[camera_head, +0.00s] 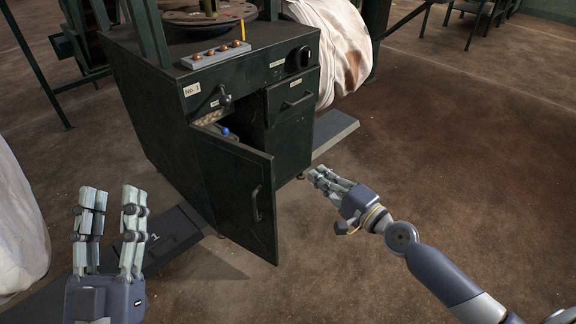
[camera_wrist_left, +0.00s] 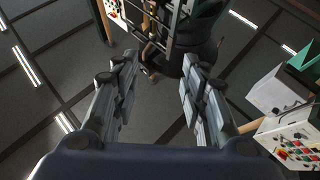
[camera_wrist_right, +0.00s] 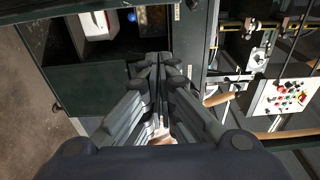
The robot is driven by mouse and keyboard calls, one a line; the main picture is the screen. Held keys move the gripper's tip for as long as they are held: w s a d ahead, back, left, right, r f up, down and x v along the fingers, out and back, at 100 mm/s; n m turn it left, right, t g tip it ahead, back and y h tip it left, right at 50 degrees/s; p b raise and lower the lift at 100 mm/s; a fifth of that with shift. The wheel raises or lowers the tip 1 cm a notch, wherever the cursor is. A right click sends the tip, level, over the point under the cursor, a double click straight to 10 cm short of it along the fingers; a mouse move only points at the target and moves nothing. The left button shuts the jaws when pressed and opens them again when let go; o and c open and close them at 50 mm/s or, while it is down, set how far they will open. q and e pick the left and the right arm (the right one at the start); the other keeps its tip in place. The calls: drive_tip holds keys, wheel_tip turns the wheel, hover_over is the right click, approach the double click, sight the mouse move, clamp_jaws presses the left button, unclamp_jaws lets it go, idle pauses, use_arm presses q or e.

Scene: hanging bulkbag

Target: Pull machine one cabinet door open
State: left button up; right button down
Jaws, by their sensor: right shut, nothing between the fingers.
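The machine one cabinet (camera_head: 160,115) is dark green and carries a "No. 1" label. Its door (camera_head: 232,190) stands partly open, swung out toward me, with a bar handle (camera_head: 256,203) on its outer face. The opening shows a blue-tipped item inside. My right gripper (camera_head: 318,176) is shut and empty, to the right of the door and apart from the handle. In the right wrist view its fingers (camera_wrist_right: 160,65) are together in front of the cabinet's dark opening. My left gripper (camera_head: 110,195) is open and empty, left of the door; its spread fingers also show in the left wrist view (camera_wrist_left: 158,80).
A drawer (camera_head: 292,100) with a handle is right of the opening. White bulk bags stand behind (camera_head: 335,35) and at the left edge (camera_head: 15,220). The floor at right is clear.

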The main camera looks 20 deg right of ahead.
drive_tip(key=p+x, duration=0.1)
drive_tip(key=x, duration=0.9)
use_arm(q)
wheel_tip(320, 180, down, 17)
drive_tip(key=a+g+y+p, duration=0.2)
drive_tip(key=g+y, duration=0.1)
drive_tip(key=g, duration=0.6)
drive_tip(key=shift+w+g+p, duration=0.3)
drive_tip(key=shift+w+g, duration=0.1)
drive_tip(key=shift+w, duration=0.05)
use_arm(e)
drive_tip(key=shift+s+a, duration=1.4)
drive_tip(key=shift+a, duration=0.1)
use_arm(q)
drive_tip(key=shift+a+r, duration=0.1)
